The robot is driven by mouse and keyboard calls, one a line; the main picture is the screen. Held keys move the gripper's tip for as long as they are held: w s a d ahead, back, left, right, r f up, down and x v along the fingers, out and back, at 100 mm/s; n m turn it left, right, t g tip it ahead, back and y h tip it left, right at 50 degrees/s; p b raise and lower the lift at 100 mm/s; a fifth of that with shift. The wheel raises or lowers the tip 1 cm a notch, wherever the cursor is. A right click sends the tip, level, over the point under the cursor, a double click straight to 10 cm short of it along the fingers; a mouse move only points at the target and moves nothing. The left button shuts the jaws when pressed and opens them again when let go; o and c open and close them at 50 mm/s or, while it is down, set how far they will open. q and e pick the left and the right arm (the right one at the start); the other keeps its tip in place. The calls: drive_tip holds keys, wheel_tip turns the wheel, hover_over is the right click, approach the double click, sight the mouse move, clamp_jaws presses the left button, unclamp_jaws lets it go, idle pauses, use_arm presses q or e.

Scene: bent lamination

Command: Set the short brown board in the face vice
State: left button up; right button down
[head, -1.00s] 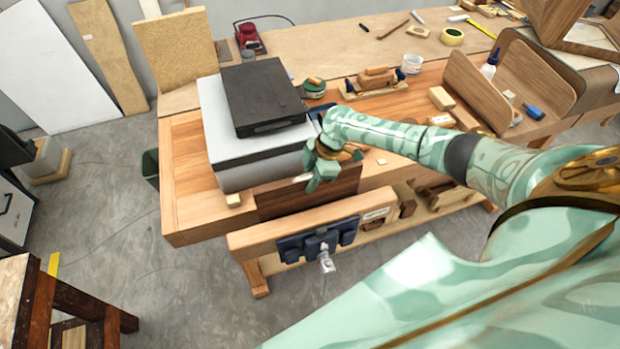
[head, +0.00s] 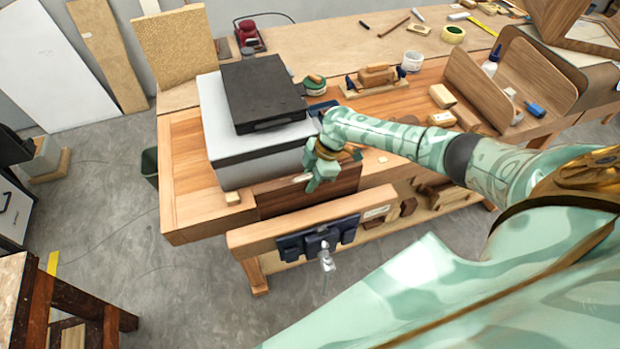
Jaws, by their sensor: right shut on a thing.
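The short brown board (head: 290,198) stands on edge, dark and long side level, at the front edge of the workbench. It sits in the gap behind the light wooden front jaw (head: 262,235) of the face vice, whose dark metal plate and handle (head: 326,254) face forward. Its lower part is hidden by the jaw, so I cannot tell how deep it reaches or whether the jaw touches it. My right gripper (head: 313,182) is shut on the board's upper edge, right of its middle. My left gripper is out of view.
A grey-white box (head: 225,165) with a black case (head: 264,92) on top stands just behind the board. A plane (head: 375,78), curved wooden panels (head: 478,88) and tape (head: 453,34) lie farther back.

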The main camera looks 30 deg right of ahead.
drive_tip(key=shift+f+b, duration=2.05)
drive_tip(key=shift+f, duration=0.65)
idle(2.4)
drive_tip(key=c, duration=0.8)
unclamp_jaws()
drive_tip(key=shift+o, duration=0.2)
drive_tip(key=shift+r, duration=0.15)
wheel_tip(320, 180, up, 8)
drive_tip(key=p, duration=0.7)
